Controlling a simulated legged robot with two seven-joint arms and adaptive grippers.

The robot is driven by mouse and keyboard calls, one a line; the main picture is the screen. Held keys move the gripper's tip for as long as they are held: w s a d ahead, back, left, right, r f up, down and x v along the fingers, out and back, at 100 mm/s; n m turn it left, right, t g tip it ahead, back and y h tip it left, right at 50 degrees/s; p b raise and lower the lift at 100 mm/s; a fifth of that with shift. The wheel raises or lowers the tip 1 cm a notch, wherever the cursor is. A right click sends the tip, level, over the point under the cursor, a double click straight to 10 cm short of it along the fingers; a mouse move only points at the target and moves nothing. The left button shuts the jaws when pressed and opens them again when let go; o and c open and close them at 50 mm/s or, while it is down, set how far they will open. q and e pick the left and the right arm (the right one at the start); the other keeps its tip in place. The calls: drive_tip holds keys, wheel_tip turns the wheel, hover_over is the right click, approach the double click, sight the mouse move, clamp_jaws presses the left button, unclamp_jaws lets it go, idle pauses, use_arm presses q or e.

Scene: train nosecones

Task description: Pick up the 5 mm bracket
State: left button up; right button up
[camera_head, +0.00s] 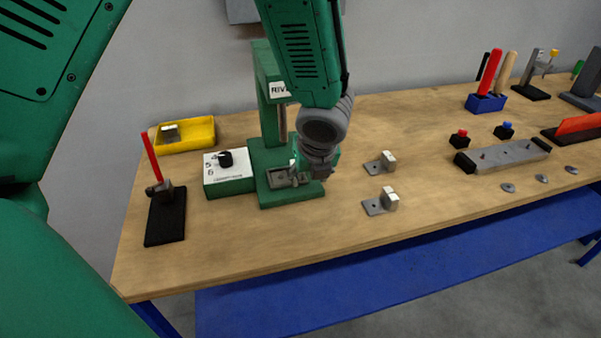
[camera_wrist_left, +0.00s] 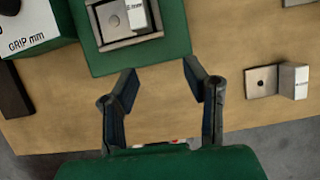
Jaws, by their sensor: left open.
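A grey bracket (camera_head: 283,177) with a raised block sits in the fixture on the base of the green press. It also shows at the top of the left wrist view (camera_wrist_left: 137,15), its small label ending in "mm", the digit hard to read. My left gripper (camera_head: 316,172) is over the front right of the press base. In the left wrist view its fingers (camera_wrist_left: 162,88) are apart and empty, below the press base edge. Two more brackets, the rear one (camera_head: 381,162) and the front one (camera_head: 382,201), lie on the table to the right. My right gripper is out of view.
The green press (camera_head: 268,110) stands behind my gripper. A dial box (camera_head: 228,184) marked "mm" is left of it. A yellow tray (camera_head: 202,134) holds another bracket (camera_head: 170,132). A red-handled tool stands on a black base (camera_head: 165,228). The table's front middle is clear.

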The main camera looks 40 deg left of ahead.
sight(303, 181)
use_arm(q)
drive_tip(key=a, duration=0.1)
drive_tip(key=w+a, duration=0.1)
drive_tip(key=a, duration=0.1)
drive_tip(key=w+a, duration=0.1)
drive_tip(key=a, duration=0.1)
drive_tip(key=shift+f, duration=0.25)
drive_tip(key=a+f, duration=0.2)
drive_tip(key=shift+w+f, duration=0.4)
drive_tip(key=shift+d+f, duration=0.1)
drive_tip(key=d, duration=0.3)
drive_tip(key=shift+w+r, duration=0.15)
drive_tip(key=shift+r, duration=0.15)
drive_tip(key=shift+d, duration=0.2)
drive_tip(key=c, duration=0.7)
drive_tip(key=shift+a+r, duration=0.1)
clamp_jaws()
drive_tip(key=shift+a+f, duration=0.15)
drive_tip(key=shift+a, duration=0.5)
drive_tip(key=shift+a+f, duration=0.15)
drive_tip(key=shift+a, duration=0.45)
drive_tip(key=shift+d+r, duration=0.1)
drive_tip(key=shift+d, duration=0.4)
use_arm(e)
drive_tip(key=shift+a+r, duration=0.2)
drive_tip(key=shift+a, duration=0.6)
